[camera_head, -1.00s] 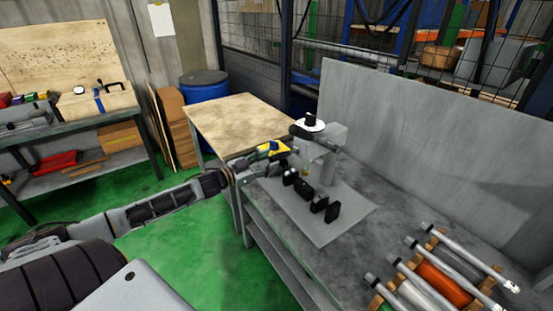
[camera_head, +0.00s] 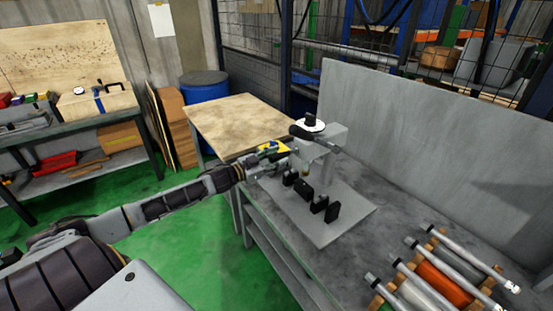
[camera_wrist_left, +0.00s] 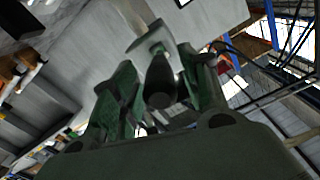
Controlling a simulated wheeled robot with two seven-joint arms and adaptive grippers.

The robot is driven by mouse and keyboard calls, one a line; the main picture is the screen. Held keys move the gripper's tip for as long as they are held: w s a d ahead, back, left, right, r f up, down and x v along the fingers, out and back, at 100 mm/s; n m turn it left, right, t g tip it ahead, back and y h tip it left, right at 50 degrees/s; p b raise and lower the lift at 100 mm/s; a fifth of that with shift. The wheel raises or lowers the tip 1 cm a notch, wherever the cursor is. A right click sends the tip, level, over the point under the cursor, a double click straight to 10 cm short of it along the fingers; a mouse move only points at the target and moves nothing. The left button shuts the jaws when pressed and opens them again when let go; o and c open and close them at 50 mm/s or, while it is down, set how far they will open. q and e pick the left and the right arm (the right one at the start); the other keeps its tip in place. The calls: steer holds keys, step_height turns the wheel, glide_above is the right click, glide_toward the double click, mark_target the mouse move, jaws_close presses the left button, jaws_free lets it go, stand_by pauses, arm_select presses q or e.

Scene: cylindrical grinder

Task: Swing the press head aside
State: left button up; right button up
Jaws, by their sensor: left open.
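The press (camera_head: 331,148) stands on a grey plate on the workbench, its grey head at the top with a white disc and black knob. My left gripper (camera_head: 279,158) is just left of the press head, close to it. In the left wrist view my left gripper (camera_wrist_left: 163,75) is open, with its green-grey fingers on either side of a dark, round-ended handle (camera_wrist_left: 160,88) on a pale stem. I cannot tell whether the fingers touch the handle. My right gripper is not in view.
Several black blocks (camera_head: 303,190) stand on the grey plate (camera_head: 345,221) before the press. A roller rack (camera_head: 440,280) lies at the right of the workbench. A grey panel (camera_head: 420,130) rises behind. A wooden-topped table (camera_head: 235,117) adjoins at the left. Green floor is clear.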

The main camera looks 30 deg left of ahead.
arm_select(q)
steer(key=shift+w, duration=0.1)
steer(key=shift+c, duration=0.4)
jaws_close()
